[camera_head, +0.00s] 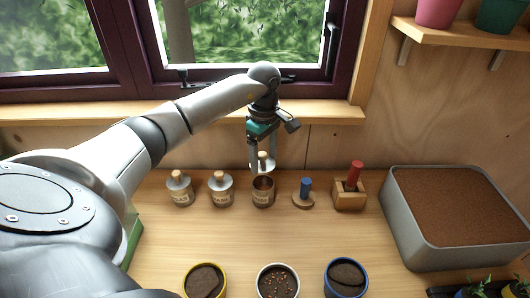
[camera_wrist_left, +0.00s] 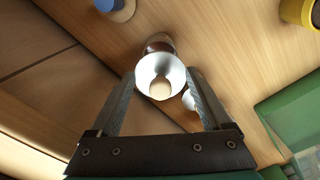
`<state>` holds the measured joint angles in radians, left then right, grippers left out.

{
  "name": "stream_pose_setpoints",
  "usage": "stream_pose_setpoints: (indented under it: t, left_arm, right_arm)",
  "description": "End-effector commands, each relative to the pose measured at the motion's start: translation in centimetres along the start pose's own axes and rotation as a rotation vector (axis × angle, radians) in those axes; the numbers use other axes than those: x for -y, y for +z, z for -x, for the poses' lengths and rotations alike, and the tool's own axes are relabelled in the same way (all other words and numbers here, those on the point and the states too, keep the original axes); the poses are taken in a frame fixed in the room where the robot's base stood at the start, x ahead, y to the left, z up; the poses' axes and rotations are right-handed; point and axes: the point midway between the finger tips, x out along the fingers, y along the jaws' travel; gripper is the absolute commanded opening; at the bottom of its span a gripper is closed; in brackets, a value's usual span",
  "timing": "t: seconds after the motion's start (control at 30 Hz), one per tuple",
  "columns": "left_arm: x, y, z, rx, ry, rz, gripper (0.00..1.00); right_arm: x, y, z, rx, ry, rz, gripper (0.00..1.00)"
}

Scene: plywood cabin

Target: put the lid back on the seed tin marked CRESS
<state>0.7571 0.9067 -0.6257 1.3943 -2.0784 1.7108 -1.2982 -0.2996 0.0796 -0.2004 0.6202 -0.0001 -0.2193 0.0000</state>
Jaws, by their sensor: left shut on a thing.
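The open seed tin (camera_head: 263,194) stands third in a row on the bench, with its dark inside showing; its label is too small to read surely. My left gripper (camera_head: 263,168) is shut on a silvery lid with a pale wooden knob (camera_head: 264,156), just above the open tin. In the left wrist view the lid (camera_wrist_left: 148,67) sits between the fingertips of the gripper (camera_wrist_left: 161,78), and part of the tin (camera_wrist_left: 159,42) shows beyond it. A small gap seems to part lid and tin. My right gripper is in neither view.
Two lidded tins (camera_head: 180,191) (camera_head: 221,192) stand left of the open one. A blue peg on a round base (camera_head: 304,199) and a wooden block with a red handle (camera_head: 349,197) stand right. Several pots (camera_head: 278,283) line the front; a soil tub (camera_head: 408,225) fills the right.

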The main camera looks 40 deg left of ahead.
Motion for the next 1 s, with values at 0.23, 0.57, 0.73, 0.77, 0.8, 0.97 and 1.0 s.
stream_pose_setpoints:
  t: [0.23, 0.57, 0.73, 0.77, 0.8, 0.97, 1.0]
  left_arm:
    - [0.0, 0.1, -1.7, 0.001, -0.001, -0.003, 0.3]
    - [0.0, 0.1, -4.9, 0.0, -0.001, -0.006, 0.3]
    - [0.0, 0.1, -6.0, 0.0, 0.001, -0.005, 0.3]
    - [0.0, 0.1, -6.1, 0.0, 0.001, -0.005, 0.3]
    - [0.0, 0.1, -6.2, 0.0, 0.001, -0.005, 0.3]
    - [0.0, 0.1, -6.3, 0.0, 0.0, -0.005, 0.3]
    - [0.0, 0.1, -6.3, 0.0, 0.001, -0.005, 0.3]
  right_arm:
    - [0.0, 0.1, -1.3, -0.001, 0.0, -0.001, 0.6]
    - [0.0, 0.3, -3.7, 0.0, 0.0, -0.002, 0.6]
    - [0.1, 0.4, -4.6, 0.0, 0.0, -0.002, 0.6]
    - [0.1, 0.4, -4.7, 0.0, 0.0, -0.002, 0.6]
    - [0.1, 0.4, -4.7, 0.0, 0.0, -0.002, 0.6]
    - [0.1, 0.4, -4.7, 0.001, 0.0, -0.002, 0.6]
    - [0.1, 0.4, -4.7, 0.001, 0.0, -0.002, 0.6]
